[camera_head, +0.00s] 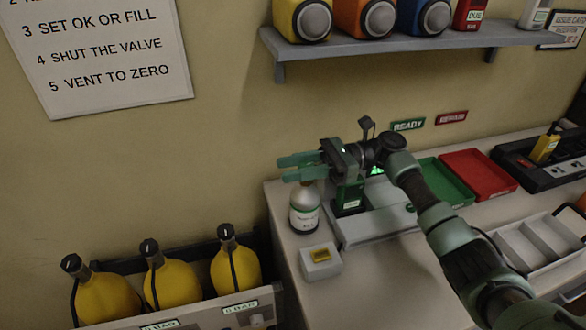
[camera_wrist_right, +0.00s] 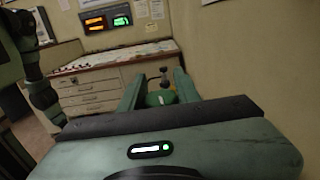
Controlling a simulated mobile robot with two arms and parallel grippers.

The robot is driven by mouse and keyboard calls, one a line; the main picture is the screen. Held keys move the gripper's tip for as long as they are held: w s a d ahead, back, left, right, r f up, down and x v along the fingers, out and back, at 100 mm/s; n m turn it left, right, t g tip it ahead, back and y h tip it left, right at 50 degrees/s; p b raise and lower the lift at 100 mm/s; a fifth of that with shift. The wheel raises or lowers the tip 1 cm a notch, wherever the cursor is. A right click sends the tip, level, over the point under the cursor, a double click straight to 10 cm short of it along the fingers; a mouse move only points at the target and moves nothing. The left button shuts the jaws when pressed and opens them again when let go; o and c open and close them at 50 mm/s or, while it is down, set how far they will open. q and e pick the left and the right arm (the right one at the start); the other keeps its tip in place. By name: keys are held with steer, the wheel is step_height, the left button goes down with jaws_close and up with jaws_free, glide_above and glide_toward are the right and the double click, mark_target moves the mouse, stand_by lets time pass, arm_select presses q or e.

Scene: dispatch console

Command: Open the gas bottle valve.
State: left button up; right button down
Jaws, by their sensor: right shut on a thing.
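The gas bottle (camera_head: 304,213) is grey-white with a green-striped label. It stands upright on the left end of the bench. My right gripper (camera_head: 281,168) is level over the bottle's top, its teal fingers pointing left and hiding the valve in the head view. In the right wrist view, a round green knob (camera_wrist_right: 160,98), which looks like the valve, sits between the two fingers. The gripper is shut on it. How far the valve is turned cannot be told. My left gripper is not in view.
A green device (camera_head: 348,198) stands close right of the bottle. A small white box (camera_head: 320,262) lies in front. Green (camera_head: 444,182) and red (camera_head: 478,170) trays are farther right. Several yellow cylinders (camera_head: 235,268) stand lower left. A shelf (camera_head: 400,45) hangs above.

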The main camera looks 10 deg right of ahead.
steer(key=c, duration=1)
jaws_free()
steer(key=shift+d, duration=0.35)
steer(key=d+b, duration=0.2)
steer(key=d, duration=0.5)
steer(key=shift+w+b, duration=0.15)
steer(key=shift+b, duration=0.25)
steer(key=shift+r, duration=0.1)
